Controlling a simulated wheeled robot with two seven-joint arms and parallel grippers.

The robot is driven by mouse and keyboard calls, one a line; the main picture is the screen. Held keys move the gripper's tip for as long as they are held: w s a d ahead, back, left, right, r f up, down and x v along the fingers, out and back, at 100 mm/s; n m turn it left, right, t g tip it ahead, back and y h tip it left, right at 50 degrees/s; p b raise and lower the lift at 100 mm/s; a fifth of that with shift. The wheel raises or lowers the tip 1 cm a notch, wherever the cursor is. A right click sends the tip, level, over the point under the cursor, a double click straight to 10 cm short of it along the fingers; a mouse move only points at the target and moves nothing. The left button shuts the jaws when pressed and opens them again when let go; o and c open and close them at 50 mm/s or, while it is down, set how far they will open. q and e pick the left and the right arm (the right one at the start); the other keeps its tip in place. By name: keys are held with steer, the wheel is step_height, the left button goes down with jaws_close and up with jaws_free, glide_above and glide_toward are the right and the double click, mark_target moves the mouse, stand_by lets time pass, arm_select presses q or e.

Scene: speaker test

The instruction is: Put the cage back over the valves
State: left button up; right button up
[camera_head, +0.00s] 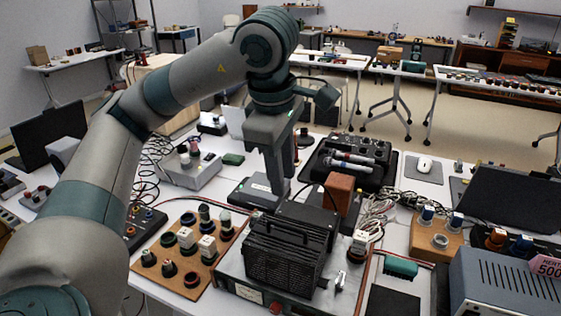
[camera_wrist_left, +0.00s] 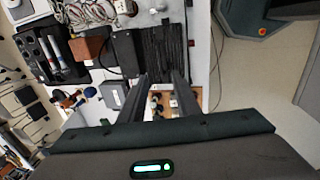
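The black slatted cage (camera_head: 280,258) sits on a grey metal chassis (camera_head: 235,283) near the front of the table. I cannot make out any valves; the cage may hide them. In the left wrist view the dark ribbed cage (camera_wrist_left: 161,50) shows just beyond the fingertips. My left gripper (camera_head: 281,188) points down behind and above the cage, apart from it as far as I can tell. Its two fingers are spread with a gap between them, and the left wrist view (camera_wrist_left: 160,80) shows nothing held. My right gripper is in neither view.
A wooden board (camera_head: 160,272) with several knobs and sockets lies left of the chassis. A brown block (camera_head: 339,190) and a black tray (camera_head: 373,178) stand behind it. Cables (camera_head: 375,215) lie to the right, near a blue-grey instrument (camera_head: 505,285). The table is crowded.

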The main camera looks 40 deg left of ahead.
arm_select(q)
steer(key=shift+v, duration=1.2)
